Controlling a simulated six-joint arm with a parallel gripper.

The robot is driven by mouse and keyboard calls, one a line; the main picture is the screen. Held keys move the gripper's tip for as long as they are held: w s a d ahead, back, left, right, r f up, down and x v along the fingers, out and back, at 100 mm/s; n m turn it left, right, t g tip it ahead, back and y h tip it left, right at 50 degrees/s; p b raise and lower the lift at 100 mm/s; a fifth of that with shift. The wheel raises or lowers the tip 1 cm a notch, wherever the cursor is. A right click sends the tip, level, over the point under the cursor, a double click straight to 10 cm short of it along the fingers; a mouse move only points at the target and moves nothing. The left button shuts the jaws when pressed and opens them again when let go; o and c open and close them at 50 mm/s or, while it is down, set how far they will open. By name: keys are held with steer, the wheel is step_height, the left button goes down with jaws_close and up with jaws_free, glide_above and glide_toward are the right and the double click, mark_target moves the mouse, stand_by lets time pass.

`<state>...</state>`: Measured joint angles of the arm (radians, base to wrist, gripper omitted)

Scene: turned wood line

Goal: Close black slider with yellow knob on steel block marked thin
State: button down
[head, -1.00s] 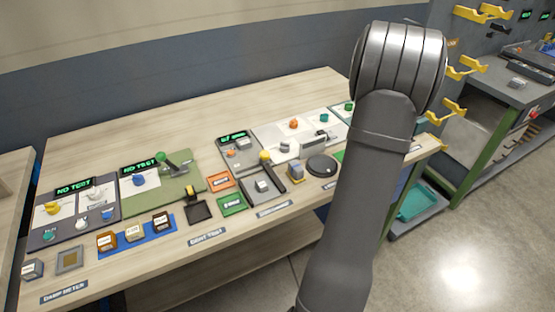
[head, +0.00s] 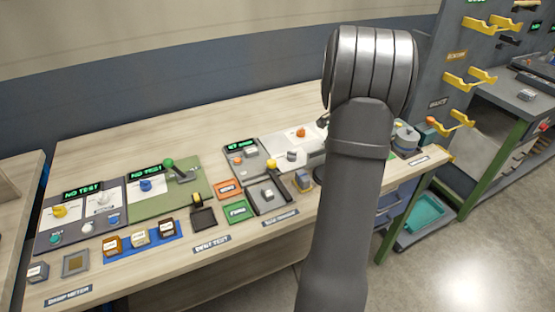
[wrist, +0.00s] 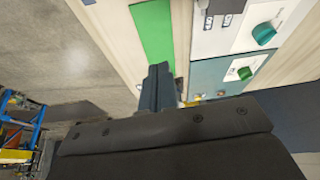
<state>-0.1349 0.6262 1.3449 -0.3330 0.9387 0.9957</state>
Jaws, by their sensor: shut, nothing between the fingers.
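My gripper (wrist: 160,85) is shut and empty in the wrist view, its dark fingers pointing at the bench near a green strip (wrist: 155,35). A small yellow piece (wrist: 190,103) shows just right of the fingers, partly hidden; I cannot tell whether it is the slider's knob or whether they touch. In the head view my arm hides the gripper and part of the bench. A black bar with a yellow knob (head: 271,165) lies across a grey unit in mid-bench. I cannot read "thin" on any block, so the named steel block and its slider are not certain.
In the wrist view, a white panel (wrist: 215,40) and a teal panel (wrist: 208,75) with green knobs lie right of the strip. In the head view, several small blocks and a green panel (head: 150,203) fill the bench's left. The back strip of bench (head: 200,130) is clear.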

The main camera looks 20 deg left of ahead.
steer(key=shift+n, duration=0.5)
steer(key=s+a, duration=0.1)
steer(key=a, duration=0.2)
steer(key=s+a+r, duration=0.1)
steer(key=a, duration=0.3)
steer(key=s+a, duration=0.1)
steer(key=a, duration=0.3)
steer(key=shift+r, duration=0.2)
steer(key=s+a+r+n, duration=0.1)
steer(key=s+a, duration=0.5)
steer(key=a, duration=0.5)
steer(key=shift+y, duration=0.3)
steer(key=x, duration=1)
steer(key=shift+w+d, duration=0.1)
steer(key=shift+w, duration=0.1)
steer(key=s+a, duration=0.1)
steer(key=s, duration=0.1)
steer(key=shift+s+a+r, duration=0.25)
steer(key=shift+s+a, duration=0.3)
steer(key=shift+s, duration=0.2)
steer(key=s+a, duration=0.4)
steer(key=shift+s+a, duration=0.2)
